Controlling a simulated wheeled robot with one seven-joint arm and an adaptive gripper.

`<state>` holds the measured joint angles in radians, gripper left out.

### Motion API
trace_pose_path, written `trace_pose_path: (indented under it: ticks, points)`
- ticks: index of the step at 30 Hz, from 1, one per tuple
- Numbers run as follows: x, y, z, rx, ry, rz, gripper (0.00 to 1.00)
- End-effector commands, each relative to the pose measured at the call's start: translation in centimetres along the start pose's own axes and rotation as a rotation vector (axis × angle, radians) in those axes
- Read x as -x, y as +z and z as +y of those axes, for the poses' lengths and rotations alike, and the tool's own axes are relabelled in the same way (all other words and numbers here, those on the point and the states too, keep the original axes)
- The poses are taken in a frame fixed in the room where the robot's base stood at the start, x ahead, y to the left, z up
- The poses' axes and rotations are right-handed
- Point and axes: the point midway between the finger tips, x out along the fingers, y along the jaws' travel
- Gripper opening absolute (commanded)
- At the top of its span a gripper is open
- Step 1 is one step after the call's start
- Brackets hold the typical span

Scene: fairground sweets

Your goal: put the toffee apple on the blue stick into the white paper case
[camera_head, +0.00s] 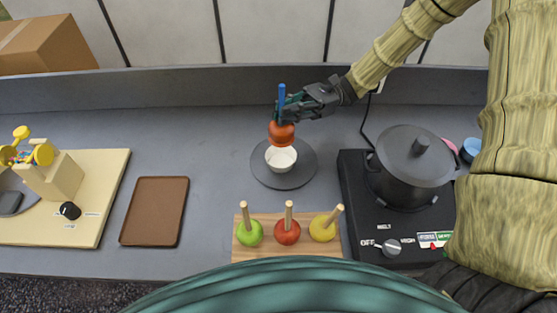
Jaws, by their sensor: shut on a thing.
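The toffee apple on the blue stick (281,135) is orange-red. My gripper (284,108) is shut on its blue stick (282,93), which stands upright with the apple hanging below the fingers. The white paper case (281,160) sits on a round dark grey plate (264,179). The apple is over the back edge of the case in the picture and hides part of that rim. I cannot tell whether the apple touches the case.
A wooden board (272,219) in front holds green (249,234), red (287,232) and yellow (322,229) apples on plain sticks. A black hob with a lidded pot (408,165) stands at right. A brown tray (154,211) and cream machine (100,200) lie left.

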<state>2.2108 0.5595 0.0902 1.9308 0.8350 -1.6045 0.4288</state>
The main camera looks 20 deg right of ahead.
Motion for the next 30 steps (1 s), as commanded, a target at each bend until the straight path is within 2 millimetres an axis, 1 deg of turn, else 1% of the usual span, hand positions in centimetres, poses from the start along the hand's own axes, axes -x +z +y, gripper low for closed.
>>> trace_pose_path:
  ticks: [5, 15, 23, 30]
  points:
    - [0.2, -1.1, 0.0, -0.004, 0.0, -0.005, 0.0]
    - [0.9, -5.1, 0.0, -0.004, 0.0, -0.004, 0.0]
    - [1.2, -6.4, 0.0, -0.002, 0.0, -0.004, 0.0]
    - [1.6, -8.8, 0.0, -0.003, 0.0, -0.003, 0.0]
